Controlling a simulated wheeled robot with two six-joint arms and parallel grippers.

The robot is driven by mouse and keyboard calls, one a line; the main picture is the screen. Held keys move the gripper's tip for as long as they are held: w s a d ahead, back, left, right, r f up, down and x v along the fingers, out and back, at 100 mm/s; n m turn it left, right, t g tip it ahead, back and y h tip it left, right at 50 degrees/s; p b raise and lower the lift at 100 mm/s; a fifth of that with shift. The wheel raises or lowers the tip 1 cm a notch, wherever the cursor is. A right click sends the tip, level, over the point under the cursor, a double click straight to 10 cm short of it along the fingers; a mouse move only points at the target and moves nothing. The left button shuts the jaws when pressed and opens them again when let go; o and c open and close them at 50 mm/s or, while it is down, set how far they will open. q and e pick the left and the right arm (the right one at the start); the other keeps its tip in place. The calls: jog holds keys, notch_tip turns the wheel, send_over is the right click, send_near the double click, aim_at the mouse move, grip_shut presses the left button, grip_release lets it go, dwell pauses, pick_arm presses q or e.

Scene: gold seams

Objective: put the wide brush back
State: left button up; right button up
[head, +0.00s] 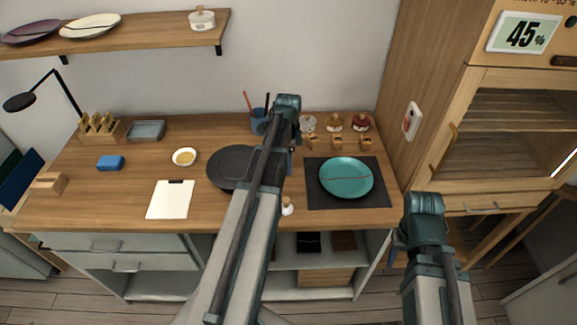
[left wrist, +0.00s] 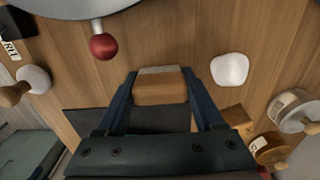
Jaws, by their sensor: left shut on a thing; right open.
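In the left wrist view my left gripper (left wrist: 160,80) is shut on a small wooden block-shaped piece with a pale grey edge, which looks like the wide brush (left wrist: 160,92). The rest of the piece is hidden by the gripper. In the head view my left arm reaches over the table, and its forearm hides the held piece. A blue cup (head: 258,124) with upright handles stands just left of that wrist. My right gripper (head: 397,248) is open, low in front of the table's right end, its fingers mostly hidden.
A teal plate (head: 346,177) with a seam lies on a dark mat (head: 377,198). Several jars (head: 334,122) and small wooden blocks (head: 338,143) stand behind it. A dark round plate (head: 226,168) lies left of my arm. A clipboard (head: 170,199) and yellow-filled bowl (head: 185,157) lie further left.

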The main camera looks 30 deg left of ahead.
pick_arm(q)
jog(key=shift+f, duration=0.15)
jog(key=o, duration=1.2)
notch_tip(320, 180, up, 12)
jog(key=p, duration=1.2)
jog(key=shift+r, duration=0.25)
